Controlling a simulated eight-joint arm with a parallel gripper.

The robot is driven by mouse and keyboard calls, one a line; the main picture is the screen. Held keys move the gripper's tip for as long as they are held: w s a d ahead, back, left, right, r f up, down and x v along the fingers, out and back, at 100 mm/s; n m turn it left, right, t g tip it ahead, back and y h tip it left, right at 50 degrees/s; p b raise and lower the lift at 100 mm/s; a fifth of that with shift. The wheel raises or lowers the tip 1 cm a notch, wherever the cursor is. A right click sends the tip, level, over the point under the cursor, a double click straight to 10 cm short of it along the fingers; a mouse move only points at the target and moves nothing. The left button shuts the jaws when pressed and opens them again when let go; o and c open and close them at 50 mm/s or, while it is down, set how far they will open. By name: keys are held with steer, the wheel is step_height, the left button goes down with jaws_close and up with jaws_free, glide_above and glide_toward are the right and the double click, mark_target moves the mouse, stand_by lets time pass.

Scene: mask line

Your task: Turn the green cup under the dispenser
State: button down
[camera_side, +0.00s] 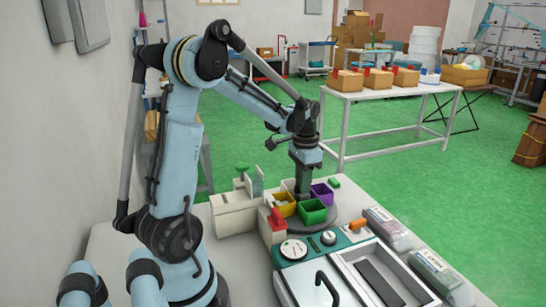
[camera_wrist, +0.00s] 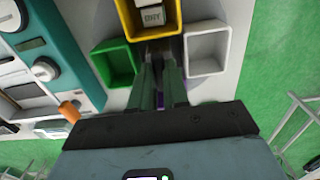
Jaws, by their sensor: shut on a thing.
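The green cup (camera_side: 313,212), a square open box, stands on a round grey turntable (camera_side: 331,223) at its front; it also shows at left in the wrist view (camera_wrist: 114,64). A yellow cup (camera_side: 284,204), a purple cup (camera_side: 322,193) and a white cup (camera_wrist: 207,48) stand around the same turntable. My gripper (camera_side: 303,193) points down among the cups, shut on the turntable's middle part; its fingertips are partly hidden. A beige unit (camera_side: 235,213), apparently the dispenser, stands left of the turntable. In the wrist view, a pale block marked DRY (camera_wrist: 152,15) is in or over the yellow cup.
A red-topped block (camera_side: 277,220) stands close to the yellow cup. A teal panel with dials (camera_side: 293,250) and a metal-framed tray (camera_side: 372,278) lie in front. Clear lidded boxes (camera_side: 387,228) line the right side.

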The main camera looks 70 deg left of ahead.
steer(key=shift+m, duration=9)
steer(key=c, duration=1.1)
jaws_free()
